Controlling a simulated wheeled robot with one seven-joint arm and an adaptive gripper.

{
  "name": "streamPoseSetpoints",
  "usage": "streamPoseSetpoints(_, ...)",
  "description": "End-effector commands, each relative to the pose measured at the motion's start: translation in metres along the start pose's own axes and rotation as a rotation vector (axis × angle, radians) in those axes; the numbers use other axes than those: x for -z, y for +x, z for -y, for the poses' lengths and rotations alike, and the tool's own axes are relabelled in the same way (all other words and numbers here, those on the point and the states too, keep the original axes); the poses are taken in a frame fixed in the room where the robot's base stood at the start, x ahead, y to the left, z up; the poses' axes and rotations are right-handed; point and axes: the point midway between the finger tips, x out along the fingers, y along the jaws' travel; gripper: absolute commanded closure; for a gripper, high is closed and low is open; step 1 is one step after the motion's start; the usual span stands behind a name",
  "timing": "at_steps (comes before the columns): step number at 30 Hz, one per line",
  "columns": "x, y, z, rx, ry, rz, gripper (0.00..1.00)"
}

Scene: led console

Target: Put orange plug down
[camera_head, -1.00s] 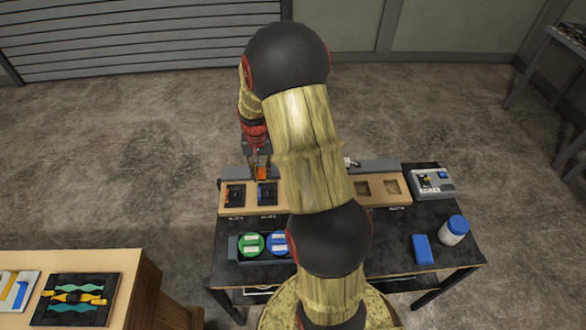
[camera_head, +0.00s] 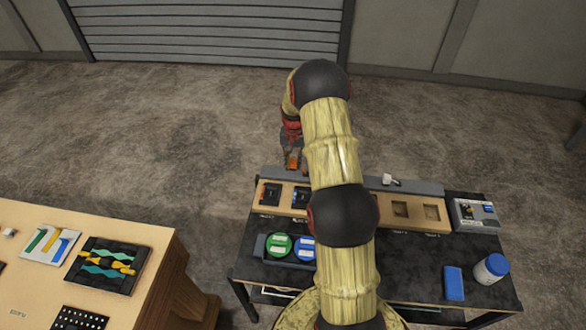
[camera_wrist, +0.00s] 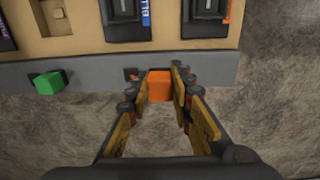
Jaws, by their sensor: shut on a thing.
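My gripper (camera_wrist: 158,80) is shut on the orange plug (camera_wrist: 159,87), a small orange block between its two fingertips in the wrist view. The plug shows beside the edge of the grey rail (camera_wrist: 215,69) behind the wooden board; I cannot tell whether it touches the rail. In the head view, my gripper (camera_head: 292,166) and the orange plug (camera_head: 292,159) are at the back left of the bench, partly hidden by my wrist.
A green plug (camera_wrist: 48,83) sits at the rail in the wrist view. The board (camera_head: 374,210) carries black modules (camera_head: 270,193) and empty recesses. A white plug (camera_head: 389,180) is at the rail. Green and blue round pieces (camera_head: 279,246), a blue box (camera_head: 454,282) and a white jar (camera_head: 491,268) stand in front.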

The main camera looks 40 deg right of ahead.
Motion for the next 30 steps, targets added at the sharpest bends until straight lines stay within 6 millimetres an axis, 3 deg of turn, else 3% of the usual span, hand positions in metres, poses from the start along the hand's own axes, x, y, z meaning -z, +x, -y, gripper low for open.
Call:
streamPoseSetpoints(8, 0.011, 0.013, 0.003, 0.0, 0.0, 0.0, 1.0)
streamPoseSetpoints(15, 0.012, 0.043, 0.003, 0.0, 0.0, 0.0, 1.0)
streamPoseSetpoints(26, 0.012, 0.047, 0.003, 0.0, 0.0, -0.001, 1.0)
streamPoseSetpoints(27, 0.011, 0.047, 0.003, 0.0, -0.001, -0.001, 0.77)
streamPoseSetpoints(30, 0.011, 0.046, 0.003, 0.0, 0.0, -0.001, 0.72)
